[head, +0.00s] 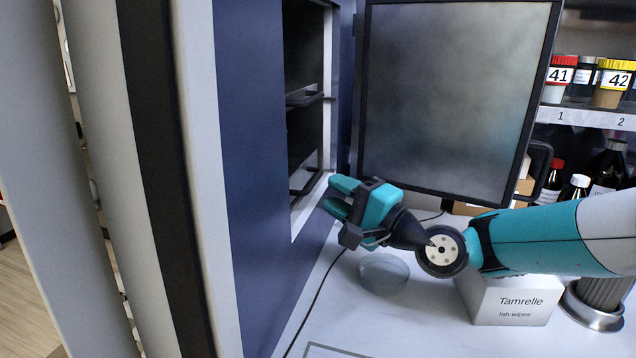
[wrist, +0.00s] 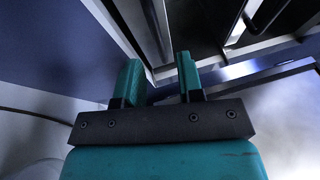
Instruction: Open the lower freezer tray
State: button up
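The blue freezer cabinet (head: 250,190) has an opening with two dark trays, one above the other. The lower tray's dark bar handle (head: 308,184) sticks out near the bottom of the opening. The upper tray's handle (head: 306,98) is above it. My gripper (head: 334,198) is just right of the opening's lower part, near the lower handle but apart from it. In the wrist view my gripper (wrist: 160,72) has its two teal fingers apart with nothing between them. Dark bars and metal edges show beyond the fingers at upper right; I cannot tell which tray they belong to.
A shelf (head: 590,117) with jars and bottles is at right. A thin cable (head: 318,296) crosses the bench.

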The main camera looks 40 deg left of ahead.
aim_at(318, 201)
jog(key=shift+p+x, duration=0.65)
jog(key=shift+x, duration=1.7)
jog(key=shift+c, duration=0.5)
grip_shut()
